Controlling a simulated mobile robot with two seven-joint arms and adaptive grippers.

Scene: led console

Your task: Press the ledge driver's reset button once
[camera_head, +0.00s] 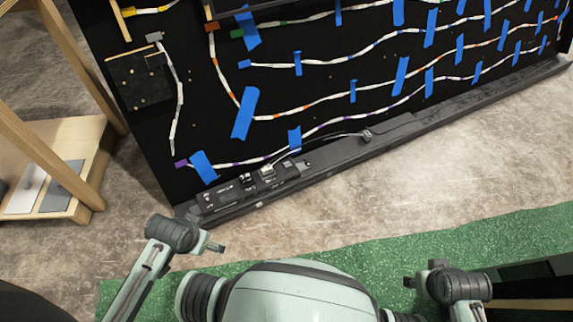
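The ledge driver (232,190) is a dark box with small light-coloured parts on top. It sits at the left part of the black ledge at the foot of the upright panel. Its reset button is too small to make out. My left gripper (216,247) is in front of and below the driver, apart from it, with its tip pointing right. My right gripper (411,282) is at the lower right, over the green mat and far from the driver. Nothing shows held in either gripper, and I cannot tell whether their fingers are open or shut.
The black panel (190,130) carries LED strips fixed with blue tape. Thin cables run from the driver along the ledge (440,112). A wooden shelf (85,150) stands at the left. Bare floor and a green mat (520,235) lie in front of the ledge.

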